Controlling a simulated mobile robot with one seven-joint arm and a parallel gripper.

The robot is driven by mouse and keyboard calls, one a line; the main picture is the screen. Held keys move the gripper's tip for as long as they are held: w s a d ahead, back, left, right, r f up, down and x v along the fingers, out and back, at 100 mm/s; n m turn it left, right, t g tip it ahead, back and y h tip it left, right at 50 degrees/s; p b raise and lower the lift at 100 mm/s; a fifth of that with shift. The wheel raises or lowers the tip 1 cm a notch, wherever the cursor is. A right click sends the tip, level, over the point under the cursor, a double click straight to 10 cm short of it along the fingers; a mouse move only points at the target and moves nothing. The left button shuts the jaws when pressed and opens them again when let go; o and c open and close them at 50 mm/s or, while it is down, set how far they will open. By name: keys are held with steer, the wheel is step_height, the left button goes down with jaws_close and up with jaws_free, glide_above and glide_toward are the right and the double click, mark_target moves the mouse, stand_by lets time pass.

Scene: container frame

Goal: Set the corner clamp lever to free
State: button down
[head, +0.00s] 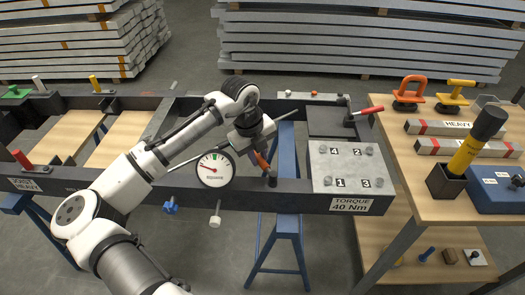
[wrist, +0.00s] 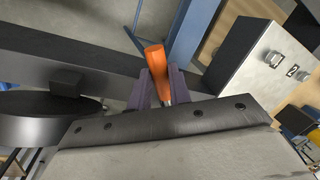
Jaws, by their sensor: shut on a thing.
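An orange-handled lever (head: 261,160) stands over the front beam of the dark frame, beside a black post (head: 272,179). In the wrist view the orange handle (wrist: 155,58) sits between the two purple-grey fingers of my gripper (wrist: 158,88), which are shut on it. My gripper (head: 258,150) also shows in the head view, partly hidden by my wrist. The lever's lower end and pivot are hidden. No label or mark for free is readable on it. A red-handled lever (head: 368,111) lies on a black block at the frame's right part.
A round white dial gauge (head: 214,169) is left of my gripper. A grey plate (head: 345,168) with numbered bolts is to the right. A workbench (head: 432,185) with tools stands further right. Blue trestles (head: 287,226) support the frame (head: 110,192). Beams are stacked behind.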

steer(key=shift+s+a+n, duration=0.2)
steer(key=shift+a+n, duration=0.05)
steer(key=shift+n, duration=0.25)
steer(key=c, duration=1.3)
jaws_free()
steer(key=shift+r, duration=0.15)
step_height(320, 180, up, 13)
steer(key=s+a+b, duration=0.1)
steer(key=a, duration=0.1)
steer(key=shift+s+r, duration=0.15)
steer(key=shift+s, duration=0.25)
